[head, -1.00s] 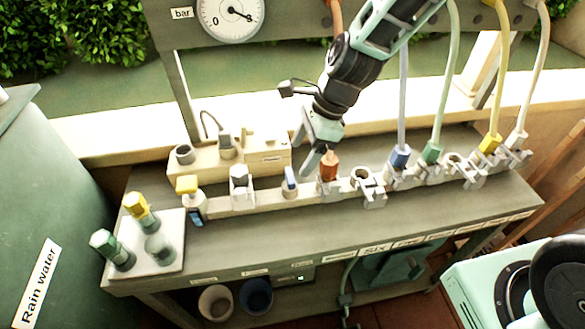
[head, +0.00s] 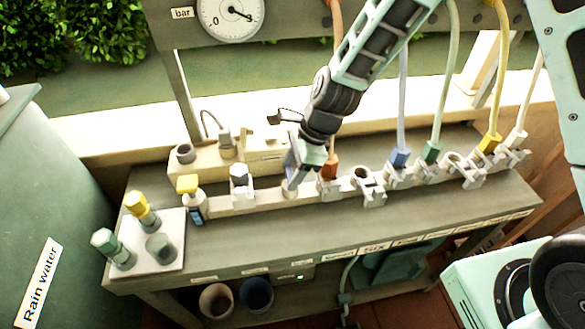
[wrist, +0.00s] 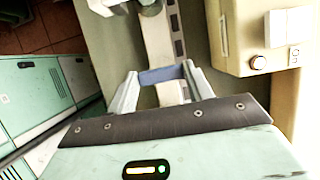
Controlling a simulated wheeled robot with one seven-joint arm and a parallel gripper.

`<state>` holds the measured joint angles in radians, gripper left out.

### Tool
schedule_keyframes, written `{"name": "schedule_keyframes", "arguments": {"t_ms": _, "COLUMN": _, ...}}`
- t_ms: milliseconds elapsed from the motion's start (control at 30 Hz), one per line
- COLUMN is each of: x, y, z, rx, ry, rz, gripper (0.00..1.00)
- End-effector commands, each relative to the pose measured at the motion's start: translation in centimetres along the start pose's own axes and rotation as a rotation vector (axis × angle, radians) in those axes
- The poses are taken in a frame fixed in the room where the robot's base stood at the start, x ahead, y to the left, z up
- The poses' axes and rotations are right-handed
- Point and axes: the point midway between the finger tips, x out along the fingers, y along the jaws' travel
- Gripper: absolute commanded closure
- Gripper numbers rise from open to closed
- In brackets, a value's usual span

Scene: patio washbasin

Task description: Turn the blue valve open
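The blue valve's flat handle (wrist: 162,75) shows in the wrist view between my two fingertips, spanning most of the gap. My gripper (wrist: 162,82) is open, with one pale finger at each end of the handle. I cannot tell whether the fingers touch it. In the head view my gripper (head: 293,178) is down over the valve's place on the rail, left of the orange hose fitting (head: 330,167). There it hides most of the valve.
A grey-capped valve (head: 240,178) and a yellow-topped bottle (head: 190,190) stand to the left. Blue (head: 400,157), green (head: 431,151) and yellow (head: 490,142) hose fittings stand to the right. A beige box (head: 265,157) lies close behind.

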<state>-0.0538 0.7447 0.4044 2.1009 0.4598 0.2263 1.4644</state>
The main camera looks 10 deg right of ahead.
Motion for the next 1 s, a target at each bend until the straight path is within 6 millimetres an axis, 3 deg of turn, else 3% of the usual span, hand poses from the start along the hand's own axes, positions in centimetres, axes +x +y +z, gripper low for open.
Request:
{"name": "schedule_keyframes", "arguments": {"t_ms": 467, "x": -0.2, "y": -0.14, "z": 0.04, "rx": -0.11, "ry": 0.001, "rz": 0.045, "gripper": 0.72}}
{"name": "schedule_keyframes", "arguments": {"t_ms": 1000, "x": -0.12, "y": -0.42, "z": 0.19, "rx": -0.558, "ry": 0.001, "rz": 0.231, "gripper": 0.72}}
